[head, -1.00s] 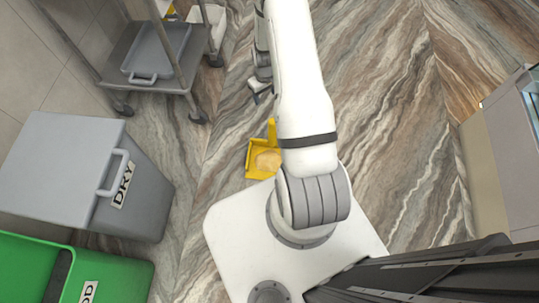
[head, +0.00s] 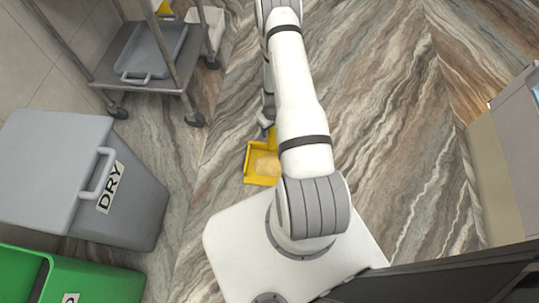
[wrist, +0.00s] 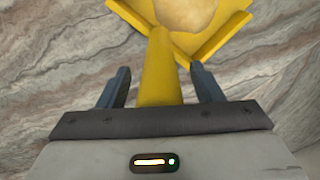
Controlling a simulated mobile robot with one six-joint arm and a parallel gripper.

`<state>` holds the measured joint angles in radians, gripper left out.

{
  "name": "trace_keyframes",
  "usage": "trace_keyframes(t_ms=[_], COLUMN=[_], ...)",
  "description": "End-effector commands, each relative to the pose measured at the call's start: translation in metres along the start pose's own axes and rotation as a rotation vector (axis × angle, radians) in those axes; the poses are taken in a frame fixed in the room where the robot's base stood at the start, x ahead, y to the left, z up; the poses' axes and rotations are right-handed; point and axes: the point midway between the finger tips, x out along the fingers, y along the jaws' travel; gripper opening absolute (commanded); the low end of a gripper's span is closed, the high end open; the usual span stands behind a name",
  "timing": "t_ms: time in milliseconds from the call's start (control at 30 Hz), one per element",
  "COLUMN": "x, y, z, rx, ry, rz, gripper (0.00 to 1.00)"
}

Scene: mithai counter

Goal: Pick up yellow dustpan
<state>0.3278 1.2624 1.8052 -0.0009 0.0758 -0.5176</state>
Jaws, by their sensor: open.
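The yellow dustpan (head: 250,170) lies on the floor just beyond my white base in the head view, partly hidden by my arm. A round tan thing (head: 267,165) rests in its pan. In the wrist view the dustpan's pan (wrist: 222,38) is at the top, with the tan thing (wrist: 185,12) in it. Its handle (wrist: 160,75) runs down between the two dark fingers of my gripper (wrist: 160,88). The gripper is open, with a visible gap on each side of the handle. In the head view my gripper (head: 265,122) is near the handle end.
A grey bin (head: 140,205) marked DRY and a green bin (head: 100,285) stand at the left. A wheeled trolley (head: 185,75) with a grey tray (head: 155,50) is at the upper left. A counter (head: 495,170) is at the right. The marbled floor (head: 390,150) between is clear.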

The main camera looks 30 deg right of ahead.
Motion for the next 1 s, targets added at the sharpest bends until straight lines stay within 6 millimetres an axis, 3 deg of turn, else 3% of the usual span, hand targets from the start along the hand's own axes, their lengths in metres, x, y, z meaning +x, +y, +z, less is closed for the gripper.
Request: trace_keyframes(t_ms=[267, 1000], x=[0.0049, 0.0047], y=[0.0002, -0.0002], z=[-0.001, -0.001], rx=[0.0, -0.001], ry=[0.002, 0.002], rz=[0.001, 0.001], gripper=[0.59, 0.0])
